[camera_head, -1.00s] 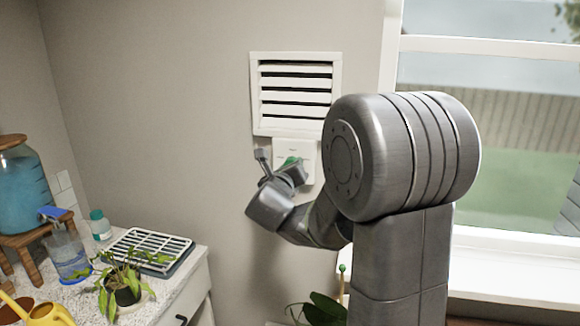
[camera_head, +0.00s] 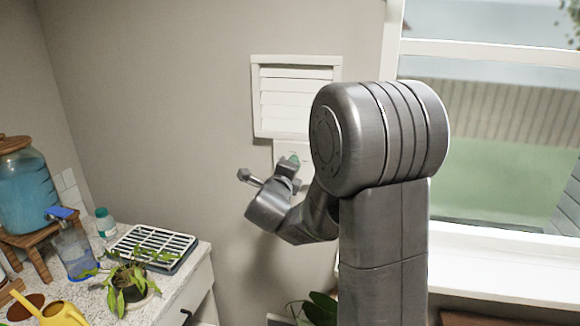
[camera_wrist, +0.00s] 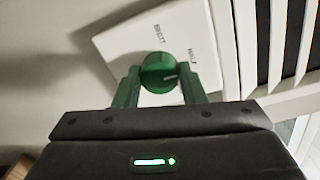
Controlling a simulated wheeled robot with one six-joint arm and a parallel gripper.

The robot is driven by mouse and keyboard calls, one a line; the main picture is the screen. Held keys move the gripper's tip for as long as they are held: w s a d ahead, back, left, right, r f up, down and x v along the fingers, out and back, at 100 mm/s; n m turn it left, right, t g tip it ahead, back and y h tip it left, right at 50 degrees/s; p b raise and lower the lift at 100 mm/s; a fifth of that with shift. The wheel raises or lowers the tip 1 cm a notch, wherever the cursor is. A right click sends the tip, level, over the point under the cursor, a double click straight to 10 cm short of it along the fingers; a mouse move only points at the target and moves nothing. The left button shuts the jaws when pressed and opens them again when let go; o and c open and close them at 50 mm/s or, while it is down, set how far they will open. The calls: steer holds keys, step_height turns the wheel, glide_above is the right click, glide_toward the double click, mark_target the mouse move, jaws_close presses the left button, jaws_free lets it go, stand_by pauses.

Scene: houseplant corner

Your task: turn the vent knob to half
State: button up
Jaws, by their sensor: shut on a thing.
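The vent knob (camera_wrist: 158,70) is round and green, on a white plate (camera_wrist: 120,42) marked SHUT and HALF. My gripper (camera_wrist: 159,76) is shut on the knob, one green finger on each side. Any further label is hidden. In the head view my gripper (camera_head: 290,170) is at the plate (camera_head: 282,150) and mostly covers the knob. The white vent (camera_head: 296,97) is just above; its slats look nearly closed there, though the wrist view shows dark gaps between slats (camera_wrist: 278,45).
A window (camera_head: 490,150) is to the right. At lower left, a counter holds a drying rack (camera_head: 150,245), a potted plant (camera_head: 128,282), a yellow watering can (camera_head: 62,314) and a blue-filled dispenser (camera_head: 25,195). The wall left of the vent is bare.

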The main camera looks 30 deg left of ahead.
steer(key=shift+n, duration=0.3)
steer(key=o, duration=1)
steer(key=b+v, duration=0.2)
steer(key=v, duration=1.1)
steer(key=shift+s, duration=0.4)
steer(key=p+x, duration=0.2)
steer(key=x, duration=1.2)
